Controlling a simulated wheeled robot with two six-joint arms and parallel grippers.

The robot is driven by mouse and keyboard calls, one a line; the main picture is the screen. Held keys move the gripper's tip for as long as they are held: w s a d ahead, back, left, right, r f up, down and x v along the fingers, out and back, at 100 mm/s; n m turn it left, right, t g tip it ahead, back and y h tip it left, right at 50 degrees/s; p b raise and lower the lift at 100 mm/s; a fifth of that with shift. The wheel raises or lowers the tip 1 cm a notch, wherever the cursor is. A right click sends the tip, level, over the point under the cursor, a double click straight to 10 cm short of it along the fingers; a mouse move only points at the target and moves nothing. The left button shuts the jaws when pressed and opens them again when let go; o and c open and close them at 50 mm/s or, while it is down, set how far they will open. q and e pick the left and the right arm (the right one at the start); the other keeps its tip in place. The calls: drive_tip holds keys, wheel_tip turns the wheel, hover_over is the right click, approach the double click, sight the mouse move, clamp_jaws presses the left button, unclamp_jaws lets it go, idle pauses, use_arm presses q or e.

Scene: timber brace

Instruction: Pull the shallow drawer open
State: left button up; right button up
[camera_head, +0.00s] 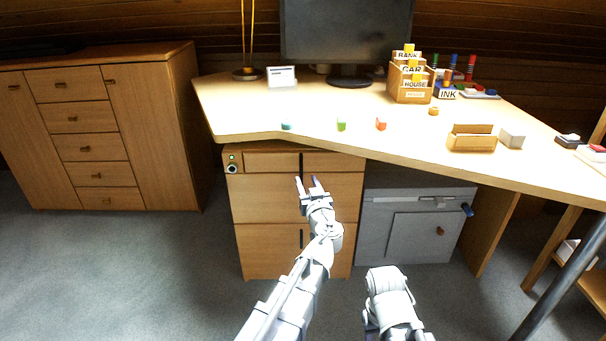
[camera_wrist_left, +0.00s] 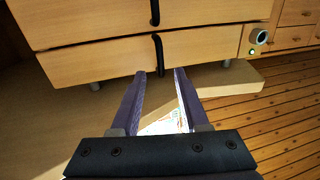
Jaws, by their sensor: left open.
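The shallow drawer (camera_head: 270,162) is the top, thin front of the wooden cabinet under the desk, and looks closed. Its dark upright handle (camera_head: 301,160) sits near the middle of the front. My left gripper (camera_head: 307,181) is open and empty in front of the cabinet, with its fingers pointing at that handle. In the left wrist view, which looks turned over, the drawer front (camera_wrist_left: 95,63) lies across the middle and the handle (camera_wrist_left: 158,50) stands just beyond and between the fingertips (camera_wrist_left: 160,71). Contact cannot be told. My right arm shows at the bottom, but its gripper does not.
The desktop (camera_head: 300,118) overhangs the drawer. A panel with a green light and dial (camera_head: 232,163) is left of it. Deeper fronts (camera_head: 265,198) lie below. A grey cabinet (camera_head: 385,228) stands to the right. Open floor (camera_head: 150,270) lies at the left.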

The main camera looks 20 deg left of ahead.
sight(302, 169)
use_arm(q)
drive_tip(key=x, duration=0.5)
drive_tip(key=shift+w+a, duration=0.2)
drive_tip(key=shift+w, duration=0.15)
clamp_jaws()
idle(1.1)
